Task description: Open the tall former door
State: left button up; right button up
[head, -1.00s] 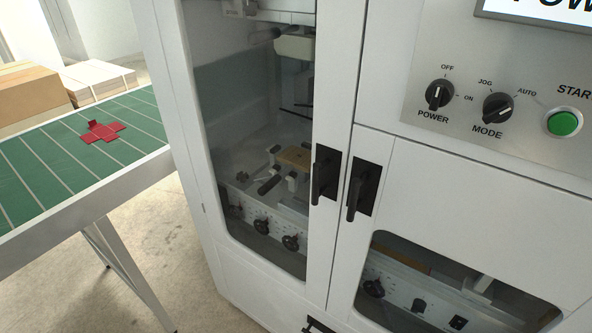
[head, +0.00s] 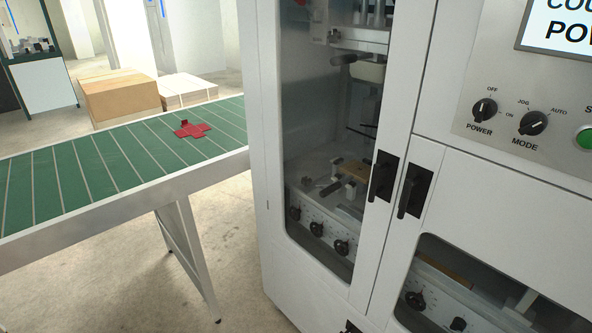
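The tall former door (head: 371,225) is a white-framed door with a large glass pane, right of the middle in the head view. It appears shut. Its black handle (head: 382,177) is upright near its right edge. Another black handle (head: 411,191) sits just right of it on the neighbouring lower door (head: 480,215). Through the glass show black knobs and a machine part with a tan piece. Neither of my grippers is in view.
A green conveyor table (head: 100,177) with a flat red box blank (head: 194,129) stands at the left. A brown carton (head: 122,97) and a pale carton (head: 187,90) are behind it. The control panel (head: 520,95) is at upper right. Bare floor (head: 225,250) lies between table and machine.

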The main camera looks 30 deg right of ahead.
aim_at(413, 26)
jog(key=u, duration=0.85)
jog(key=i, duration=1.15)
jog(key=z, duration=2.25)
